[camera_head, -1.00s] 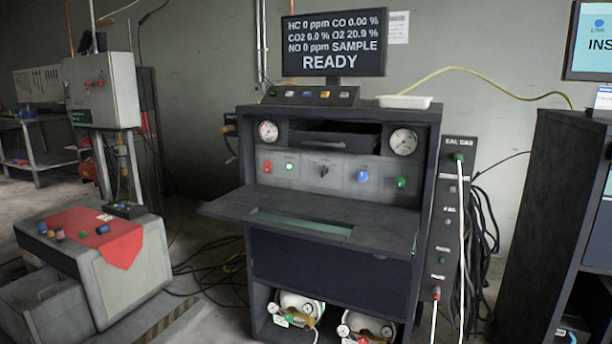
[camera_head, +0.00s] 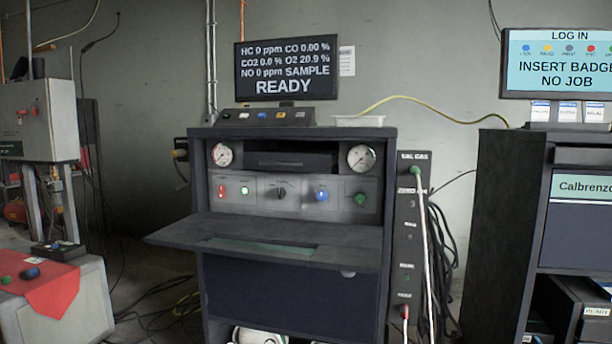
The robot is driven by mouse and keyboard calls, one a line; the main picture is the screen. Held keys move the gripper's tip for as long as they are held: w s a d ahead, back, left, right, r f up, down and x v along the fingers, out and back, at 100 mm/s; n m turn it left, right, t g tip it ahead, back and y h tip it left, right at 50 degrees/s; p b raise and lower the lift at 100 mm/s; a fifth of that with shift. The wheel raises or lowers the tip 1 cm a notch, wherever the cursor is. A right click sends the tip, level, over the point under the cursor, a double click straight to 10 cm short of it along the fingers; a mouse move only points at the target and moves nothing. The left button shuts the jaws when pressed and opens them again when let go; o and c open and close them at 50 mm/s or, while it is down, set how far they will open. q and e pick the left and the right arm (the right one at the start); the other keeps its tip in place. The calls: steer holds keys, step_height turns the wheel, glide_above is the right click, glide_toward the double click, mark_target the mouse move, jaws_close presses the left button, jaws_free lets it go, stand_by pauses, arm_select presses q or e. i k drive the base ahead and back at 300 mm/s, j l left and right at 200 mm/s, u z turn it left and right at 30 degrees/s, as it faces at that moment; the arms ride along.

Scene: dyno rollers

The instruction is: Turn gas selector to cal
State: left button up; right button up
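The gas selector appears to be the dark rotary knob (camera_head: 281,193) in the middle of the grey control panel (camera_head: 263,207) on the analyzer cabinet. Its pointer and labels are too small to read. A red control (camera_head: 222,190), a green button (camera_head: 244,191), a blue knob (camera_head: 322,195) and a green knob (camera_head: 360,198) share the panel. The monitor (camera_head: 287,69) above reads SAMPLE and READY. Neither of my grippers shows in the head view.
A shelf (camera_head: 180,233) juts out below the panel. A side strip marked CAL GAS (camera_head: 413,155) carries hoses on the cabinet's right. A red cloth (camera_head: 50,293) covers a grey box at left. A dark cabinet (camera_head: 490,230) with a log-in screen (camera_head: 560,65) stands at right.

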mark_target(282, 193)
steer(key=i+l+z, duration=0.2)
steer(key=i, duration=0.25)
steer(key=i+l+z, duration=0.15)
steer(key=i+l, duration=0.15)
steer(key=i, duration=0.2)
